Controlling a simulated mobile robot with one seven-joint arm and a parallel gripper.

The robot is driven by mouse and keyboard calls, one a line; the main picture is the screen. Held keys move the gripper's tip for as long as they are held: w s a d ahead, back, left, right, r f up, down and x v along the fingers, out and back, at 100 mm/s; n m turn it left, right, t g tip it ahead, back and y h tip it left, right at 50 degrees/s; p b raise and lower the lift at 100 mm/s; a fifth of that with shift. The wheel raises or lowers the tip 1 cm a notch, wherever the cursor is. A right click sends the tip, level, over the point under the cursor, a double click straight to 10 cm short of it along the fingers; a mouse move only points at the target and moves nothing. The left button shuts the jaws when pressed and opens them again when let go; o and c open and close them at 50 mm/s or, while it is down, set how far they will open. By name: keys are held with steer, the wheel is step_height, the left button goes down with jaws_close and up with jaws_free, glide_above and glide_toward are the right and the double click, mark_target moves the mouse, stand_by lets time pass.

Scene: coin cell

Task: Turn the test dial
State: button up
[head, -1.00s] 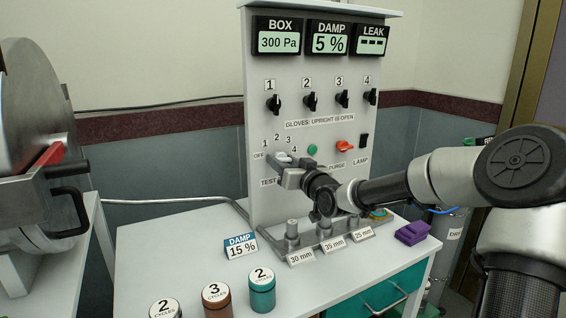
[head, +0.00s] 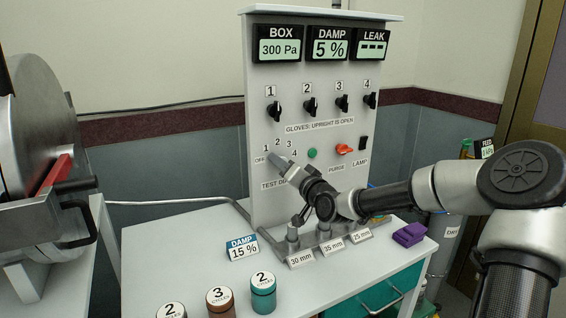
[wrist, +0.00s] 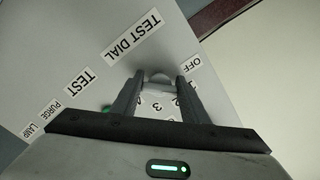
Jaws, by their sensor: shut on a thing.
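The test dial is on the grey upright panel (head: 262,210), at the lower left, with the marks OFF and 1 to 4 around it. In the head view my gripper covers the dial. In the wrist view the dial's pale rounded edge (wrist: 158,77) shows between the fingertips. My gripper (head: 277,160) is shut on the dial, with a finger on each side (wrist: 157,84). The TEST DIAL label and numbers look slanted in the wrist view. Which mark the dial points at cannot be told.
A green button (head: 312,153) and an orange purge knob (head: 343,149) sit right of my gripper. Black glove switches (head: 310,106) are above. Metal posts (head: 292,233) stand below on the white bench (head: 190,255), with several labelled jars (head: 263,292) in front.

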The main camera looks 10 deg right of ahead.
steer(key=shift+m, duration=0.6)
steer(key=o, duration=1.1)
steer(key=shift+c, duration=0.2)
steer(key=p+v, duration=0.3)
steer(key=v, duration=1.4)
steer(key=shift+s, duration=0.25)
